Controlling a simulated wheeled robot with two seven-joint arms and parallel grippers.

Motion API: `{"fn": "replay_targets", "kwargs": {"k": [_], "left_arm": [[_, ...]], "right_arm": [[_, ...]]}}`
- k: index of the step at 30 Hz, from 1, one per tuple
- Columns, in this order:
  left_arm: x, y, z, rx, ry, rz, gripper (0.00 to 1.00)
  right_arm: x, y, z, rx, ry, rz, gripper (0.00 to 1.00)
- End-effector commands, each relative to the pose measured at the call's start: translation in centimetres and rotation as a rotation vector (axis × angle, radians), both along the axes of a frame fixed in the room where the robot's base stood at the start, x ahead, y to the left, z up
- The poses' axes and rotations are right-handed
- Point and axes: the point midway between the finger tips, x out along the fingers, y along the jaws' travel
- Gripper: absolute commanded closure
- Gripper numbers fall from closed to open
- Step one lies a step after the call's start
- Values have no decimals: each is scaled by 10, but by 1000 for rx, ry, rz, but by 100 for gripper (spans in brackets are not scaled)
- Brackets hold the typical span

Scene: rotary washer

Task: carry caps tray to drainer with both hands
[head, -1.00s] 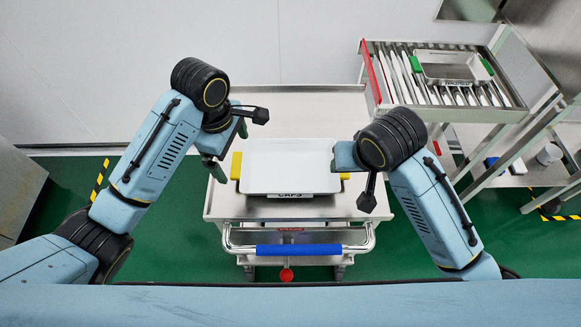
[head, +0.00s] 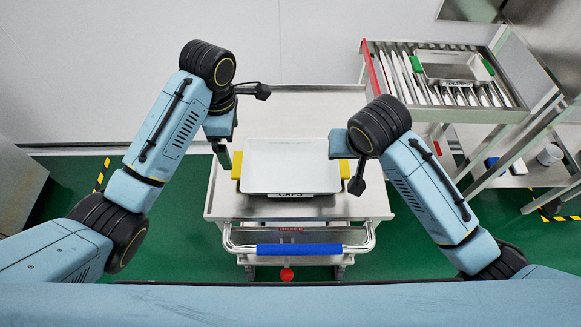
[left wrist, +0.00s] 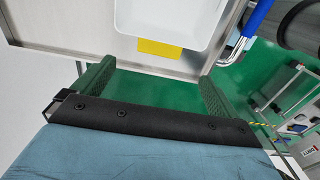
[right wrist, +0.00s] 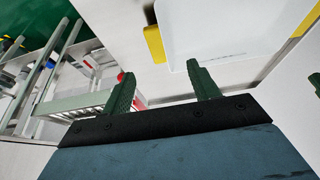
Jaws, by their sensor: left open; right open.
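The white caps tray (head: 291,166), with a "CAPS" label on its front and a yellow handle at each side, sits on a steel cart (head: 350,206). My left gripper (head: 224,160) is open beside the left yellow handle (head: 237,165); in the left wrist view that handle (left wrist: 160,47) lies beyond the open fingers (left wrist: 155,80). My right gripper is open by the tray's right side; in the right wrist view its fingers (right wrist: 163,85) are apart, with the right yellow handle (right wrist: 154,44) just beyond them. Neither gripper touches a handle. The right fingertips are mostly hidden in the head view.
The cart's blue push bar (head: 299,249) faces me. The cart top behind the caps tray is clear.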

Motion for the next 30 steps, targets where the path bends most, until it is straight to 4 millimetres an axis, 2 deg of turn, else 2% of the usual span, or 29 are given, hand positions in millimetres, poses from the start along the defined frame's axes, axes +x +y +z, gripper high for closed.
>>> {"fn": "replay_targets", "kwargs": {"k": [1,9,15,21,30], "left_arm": [[-1,1,-12,4,4,1,2],[0,1,-65,3,2,-1,2],[0,0,-92,2,1,0,2],[0,0,-104,2,0,-1,2],[0,0,-105,1,-1,-1,2]], "right_arm": [[4,-1,-12,-4,5,-2,40],[25,0,-60,-3,3,-1,40],[35,0,-85,-1,1,1,40],[40,0,-96,0,0,1,40],[40,0,-97,0,-1,1,40]]}}
